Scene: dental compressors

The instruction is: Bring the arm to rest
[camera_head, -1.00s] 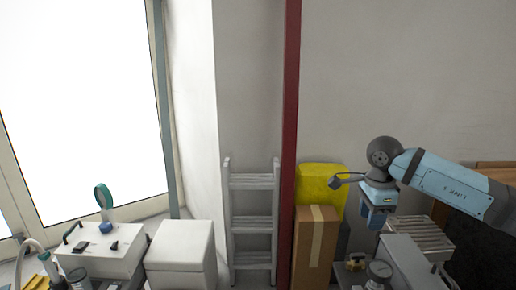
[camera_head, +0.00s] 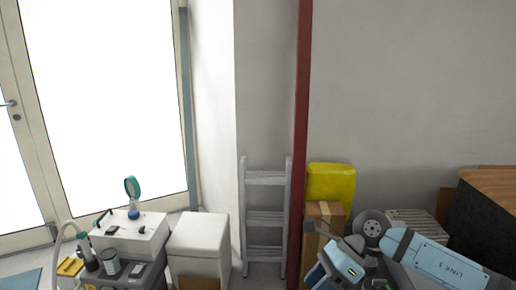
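My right arm comes in from the lower right as a light blue link with a dark grey round joint. My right gripper (camera_head: 326,275) is at the bottom edge, low in front of the cardboard box. It is tilted and partly cut off, so its fingers do not show clearly and I cannot tell whether it is open or shut. I see nothing held in it. My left gripper is not in view.
A cardboard box (camera_head: 322,218) and a yellow container (camera_head: 331,184) stand behind my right gripper. A ladder (camera_head: 266,218) leans by the red post (camera_head: 301,140). White cabinets (camera_head: 200,243) and equipment with a green-rimmed round piece (camera_head: 132,190) are at left. A dark, wood-topped unit (camera_head: 480,225) is right.

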